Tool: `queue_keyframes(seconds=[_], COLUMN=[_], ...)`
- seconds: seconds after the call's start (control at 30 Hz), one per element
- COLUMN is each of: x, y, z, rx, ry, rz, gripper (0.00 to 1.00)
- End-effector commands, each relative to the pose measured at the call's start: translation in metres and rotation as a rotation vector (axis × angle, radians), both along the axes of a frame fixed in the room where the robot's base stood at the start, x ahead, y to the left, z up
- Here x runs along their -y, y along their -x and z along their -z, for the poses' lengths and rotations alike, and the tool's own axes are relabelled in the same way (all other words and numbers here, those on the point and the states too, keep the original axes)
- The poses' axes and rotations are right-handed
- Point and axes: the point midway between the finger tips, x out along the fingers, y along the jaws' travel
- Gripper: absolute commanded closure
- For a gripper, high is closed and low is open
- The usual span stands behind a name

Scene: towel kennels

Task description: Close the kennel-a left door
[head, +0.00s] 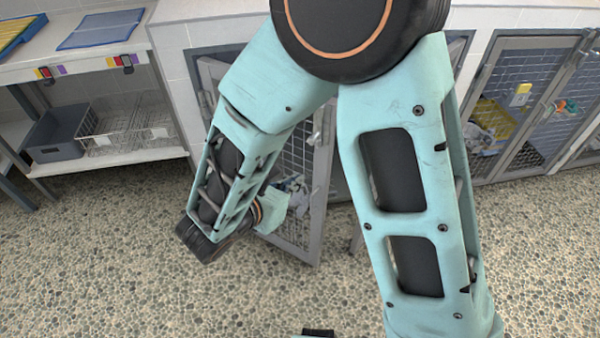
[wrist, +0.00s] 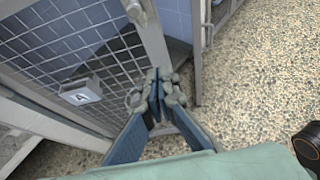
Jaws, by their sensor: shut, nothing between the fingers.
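The kennel-a left door (head: 318,195) is a grey-framed wire mesh door. In the head view it stands swung out over the floor, partly hidden by my arm. In the wrist view its mesh and frame (wrist: 146,32) fill the upper left, with a white tag marked A (wrist: 82,97) on it. My gripper (wrist: 160,82) has blue fingers with grey tips that are together and empty. The tips overlap the door's edge in the wrist view; I cannot tell whether they touch it. In the head view my arm mostly hides the gripper.
More mesh kennel doors (head: 520,95) stand at the right, with a yellow tag on one. A shelf unit (head: 110,160) with a grey bin (head: 57,137) and wire baskets (head: 125,125) is at the left. The pebbled floor (head: 120,270) in front is clear.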

Motion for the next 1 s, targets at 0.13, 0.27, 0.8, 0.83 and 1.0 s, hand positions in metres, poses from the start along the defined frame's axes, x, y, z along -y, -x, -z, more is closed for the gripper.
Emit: queue_keyframes(seconds=[0.13,0.27,0.8,0.83,1.0], x=[0.014,0.025,0.050,0.050,0.050], y=[-0.023,-0.046,-0.103,-0.103,-0.103], z=[0.017,0.032,0.042,0.042,0.042], rx=[-0.002,-0.003,0.000,0.000,-0.001], ry=[0.004,0.004,0.003,0.003,0.004], rz=[0.008,0.008,0.003,0.002,0.001], gripper=[1.00,1.00,1.00,1.00,1.00])
